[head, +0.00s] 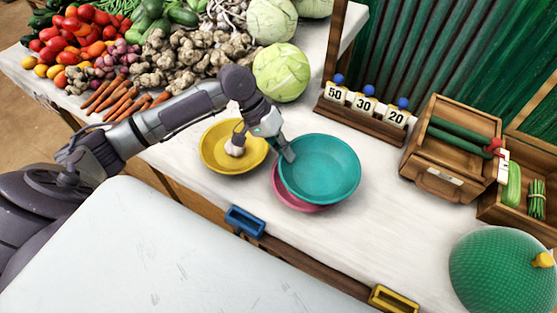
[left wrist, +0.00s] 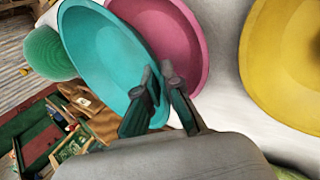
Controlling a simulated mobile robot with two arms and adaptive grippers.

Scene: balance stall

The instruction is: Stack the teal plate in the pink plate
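The teal plate (head: 325,168) is above the pink plate (head: 295,201) in the head view, offset to the right and covering most of it. Only the pink plate's lower left edge shows there. In the left wrist view the teal plate (left wrist: 105,65) is tilted, with the pink plate (left wrist: 170,35) beside it. My left gripper (head: 288,153) is at the teal plate's left rim. Its fingers (left wrist: 160,95) are closed around that rim, one on each side. I cannot tell whether the two plates touch. My right gripper is in neither view.
Number cards on a wooden stand (head: 360,122) and a wooden crate (head: 440,165) are behind and right. A green round object (head: 500,272) is at the lower right. Vegetables fill the upper left.

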